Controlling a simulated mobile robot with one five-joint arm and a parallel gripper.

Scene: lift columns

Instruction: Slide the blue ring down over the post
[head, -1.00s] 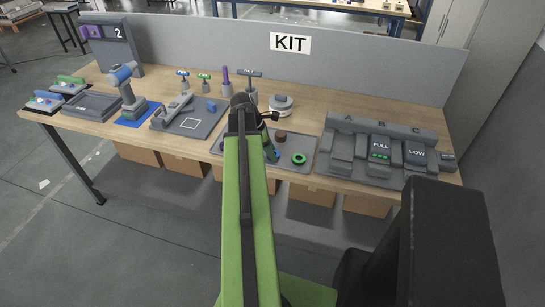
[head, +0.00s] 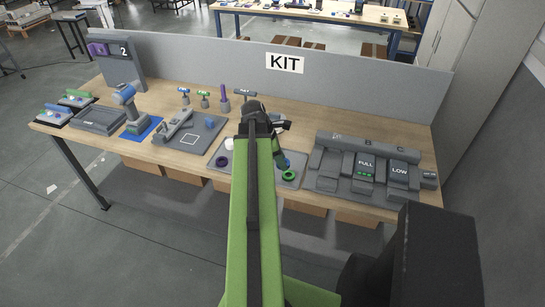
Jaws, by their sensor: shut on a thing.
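My gripper (head: 280,155) is at the far end of my green arm, above the grey parts tray (head: 262,178). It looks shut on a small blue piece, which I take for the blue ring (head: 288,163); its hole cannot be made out. A green ring (head: 289,175) lies on the tray just below it in the picture. A purple ring (head: 222,161) lies at the tray's left. An upright purple post (head: 224,94) stands on a grey base at the back of the bench. My arm hides part of the tray, and I cannot tell whether another post stands there.
A white piece (head: 229,144) is on the tray. Stands with blue (head: 184,91) and green (head: 204,94) tops are beside the purple post. The grey block labelled FULL and LOW (head: 366,167) is at the right. A grey panel (head: 340,80) closes the back.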

